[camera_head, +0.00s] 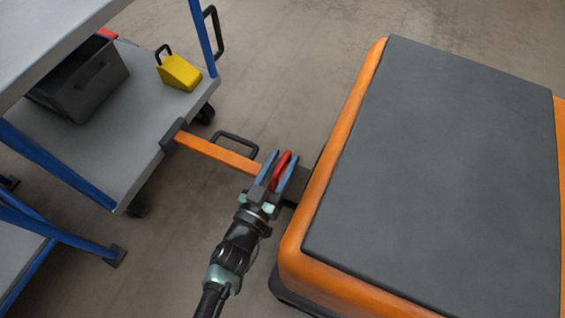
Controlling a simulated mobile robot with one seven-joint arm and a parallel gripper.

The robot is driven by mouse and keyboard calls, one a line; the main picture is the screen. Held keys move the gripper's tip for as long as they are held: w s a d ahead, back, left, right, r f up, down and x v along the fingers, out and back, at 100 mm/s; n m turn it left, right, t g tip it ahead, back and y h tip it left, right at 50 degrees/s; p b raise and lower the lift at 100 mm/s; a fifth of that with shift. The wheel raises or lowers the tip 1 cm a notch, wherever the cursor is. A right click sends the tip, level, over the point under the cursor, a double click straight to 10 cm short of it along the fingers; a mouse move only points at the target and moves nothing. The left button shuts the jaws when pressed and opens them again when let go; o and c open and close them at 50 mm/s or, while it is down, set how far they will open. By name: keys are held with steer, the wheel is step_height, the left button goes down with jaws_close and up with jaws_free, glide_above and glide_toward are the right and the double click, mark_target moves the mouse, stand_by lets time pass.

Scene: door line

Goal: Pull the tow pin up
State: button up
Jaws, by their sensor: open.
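The tow pin (284,164) shows as a red handle at the coupling between the orange tow bar (218,153) and the orange and grey tug (310,215). My gripper (275,165) is open, with its blue fingers on either side of the red handle. I cannot tell whether the fingers touch it. The lower part of the pin and most of the coupling are hidden behind the fingers and beneath the handle.
A grey cart shelf (125,160) with blue posts stands at the left. It carries a dark bin (85,85) and a yellow wedge (178,73). A black loop handle (236,143) stands by the bar. Bare floor (280,50) lies between cart and tug.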

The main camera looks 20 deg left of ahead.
steer(key=shift+w, duration=0.25)
jaws_close()
steer(key=shift+d, duration=0.2)
stand_by(1.1)
